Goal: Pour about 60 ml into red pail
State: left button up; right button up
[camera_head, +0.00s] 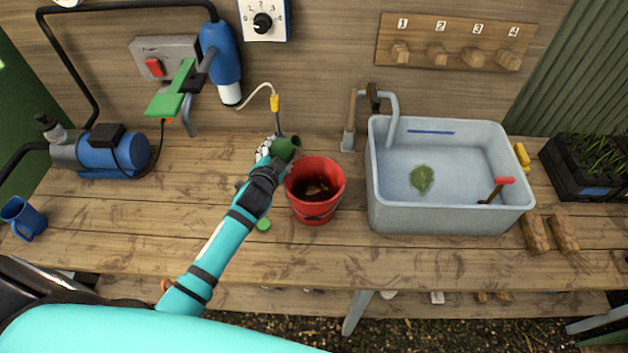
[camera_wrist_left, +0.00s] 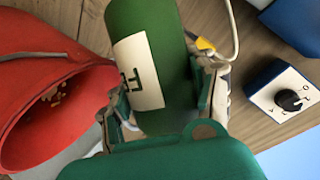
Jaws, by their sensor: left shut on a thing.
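The red pail (camera_head: 316,206) stands on the wooden bench left of the basin, with something dark and a few tan bits inside. Its open mouth also shows at the left of the left wrist view (camera_wrist_left: 22,135). My left gripper (camera_head: 272,163) is shut on a green bottle (camera_head: 286,148), held beside the pail's far left rim. In the left wrist view the bottle (camera_wrist_left: 150,30) lies between the fingers and bears a pale label with dark lettering. I cannot see its mouth clearly or any stream. A small green cap (camera_head: 263,224) lies on the bench left of the pail. My right gripper is not in view.
A grey basin (camera_head: 390,212) with a blue line inside stands right of the pail. A blue pump (camera_head: 112,150) and a blue mug (camera_head: 22,217) are at the left. A yellow-tipped probe (camera_head: 275,103) hangs behind the bottle. The bench front is mostly clear.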

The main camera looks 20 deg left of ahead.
pick_arm(q)
jog(key=shift+a+f+m+y+b, duration=0.2)
jog(key=shift+f+m+y+b, duration=0.2)
jog(key=shift+f+m+b, duration=0.15)
jog(key=shift+a+f+m+y+b, duration=0.1)
jog(key=shift+a+m+y+b, duration=0.4)
jog(key=shift+b, duration=0.55)
jog(key=shift+a+f+m+t+y+b, duration=0.15)
jog(key=shift+m+t+y+b, duration=0.35)
jog(key=shift+m+b, duration=0.8)
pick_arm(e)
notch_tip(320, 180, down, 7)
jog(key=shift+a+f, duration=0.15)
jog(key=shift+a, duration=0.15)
pick_arm(q)
jog(key=shift+r, duration=0.3)
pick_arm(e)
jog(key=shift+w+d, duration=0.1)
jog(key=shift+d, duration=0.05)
pick_arm(q)
jog(key=shift+d+r+m, duration=0.15)
jog(key=shift+d+m, duration=0.1)
jog(key=shift+d, duration=0.05)
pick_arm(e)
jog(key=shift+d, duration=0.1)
pick_arm(q)
jog(key=shift+d+r+m+y, duration=0.3)
jog(key=shift+r+y, duration=0.05)
jog(key=shift+y, duration=0.05)
jog(key=shift+a, duration=0.15)
